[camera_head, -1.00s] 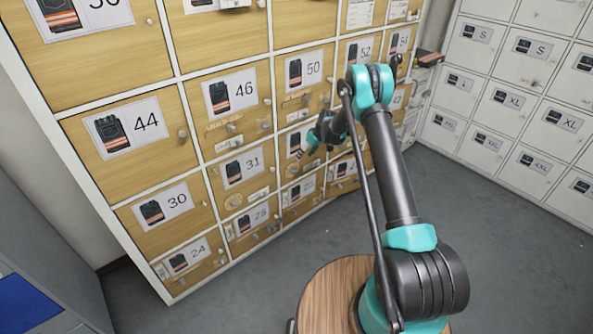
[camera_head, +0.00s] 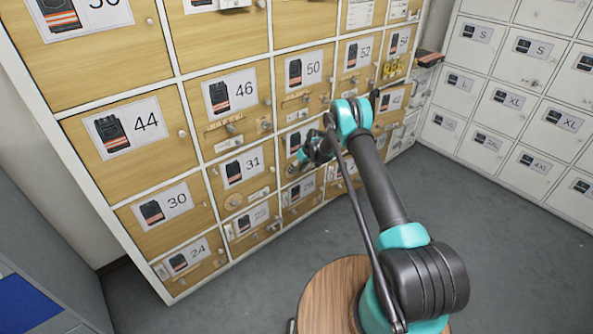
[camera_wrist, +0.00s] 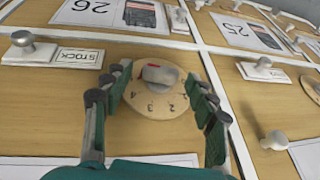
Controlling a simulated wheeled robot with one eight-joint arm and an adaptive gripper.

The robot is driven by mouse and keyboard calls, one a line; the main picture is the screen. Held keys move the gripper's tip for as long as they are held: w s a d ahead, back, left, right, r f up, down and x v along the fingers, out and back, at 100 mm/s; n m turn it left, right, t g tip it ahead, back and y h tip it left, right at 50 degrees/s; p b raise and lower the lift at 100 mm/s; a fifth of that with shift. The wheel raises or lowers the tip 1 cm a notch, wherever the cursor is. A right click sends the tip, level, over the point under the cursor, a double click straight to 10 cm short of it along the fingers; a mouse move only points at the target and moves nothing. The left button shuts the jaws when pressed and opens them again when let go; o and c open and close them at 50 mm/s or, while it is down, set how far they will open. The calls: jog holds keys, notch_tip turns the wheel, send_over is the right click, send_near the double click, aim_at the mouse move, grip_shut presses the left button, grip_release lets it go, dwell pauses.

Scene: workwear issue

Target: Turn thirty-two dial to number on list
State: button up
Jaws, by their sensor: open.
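In the wrist view a round wooden dial (camera_wrist: 158,98) with small numbers, among them 2, 3 and 4, sits on a wooden door. Its grey knob (camera_wrist: 160,73) carries a red mark at its left end. My gripper (camera_wrist: 153,84) is open, with one finger on each side of the dial and knob; I cannot tell whether they touch. In the head view my gripper (camera_head: 304,160) is at the cabinet just right of the 31 door (camera_head: 243,170) and largely covers the door there. A printed sheet (camera_head: 360,13) hangs on an upper door, its text too small to read.
Doors labelled 26 (camera_wrist: 110,12) and 25 (camera_wrist: 245,32) lie beyond the dial in the wrist view. A door knob (camera_wrist: 24,42) and a stock tag (camera_wrist: 79,57) are left of my gripper. White lockers (camera_head: 500,100) stand at right. The grey floor (camera_head: 500,260) is clear.

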jog(key=shift+c, duration=0.6)
jog(key=c, duration=1)
jog(key=shift+c, duration=0.2)
jog(key=shift+s+a, duration=0.1)
jog(key=shift+s+a+n+t+h, duration=0.1)
jog(key=shift+a+n+t+h, duration=0.05)
jog(key=shift+t+h, duration=0.35)
jog(key=shift+s+a+n+t+h, duration=0.1)
jog(key=shift+n+t+h, duration=0.05)
jog(key=shift+t+h, duration=0.35)
jog(key=shift+s+a+f+n+t+h, duration=0.1)
jog(key=shift+n+t+h, duration=0.05)
jog(key=shift+t+h, duration=0.4)
jog(key=shift+s+a+r+n+t+h, duration=0.1)
jog(key=shift+n+t+h, duration=0.1)
jog(key=shift+t+h, duration=0.35)
jog(key=shift+s+a+f+n+t+h, duration=0.1)
jog(key=shift+n+t+h, duration=0.05)
jog(key=shift+t+h, duration=0.4)
jog(key=shift+d, duration=0.1)
